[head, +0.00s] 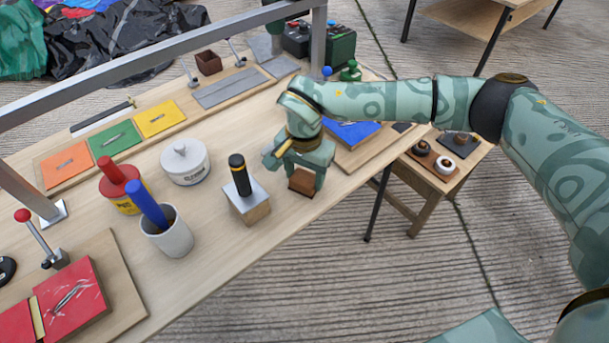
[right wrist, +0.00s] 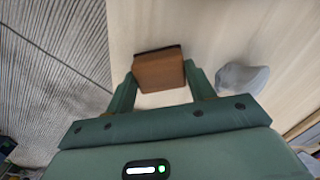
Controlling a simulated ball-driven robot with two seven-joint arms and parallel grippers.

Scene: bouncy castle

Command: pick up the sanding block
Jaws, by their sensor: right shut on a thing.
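The sanding block (head: 301,182) is a small brown block with a dark underside, near the front edge of the workbench (head: 262,262). My right gripper (head: 304,174) comes down over it from above, with a finger on each side. In the right wrist view the sanding block (right wrist: 160,72) sits between the two fingers of my right gripper (right wrist: 159,82), which is shut on it. I cannot tell whether the block touches the bench top or is just above it. My left gripper is not in view.
A blue pad (head: 352,133) lies behind my gripper. A small side table (head: 440,185) stands right.

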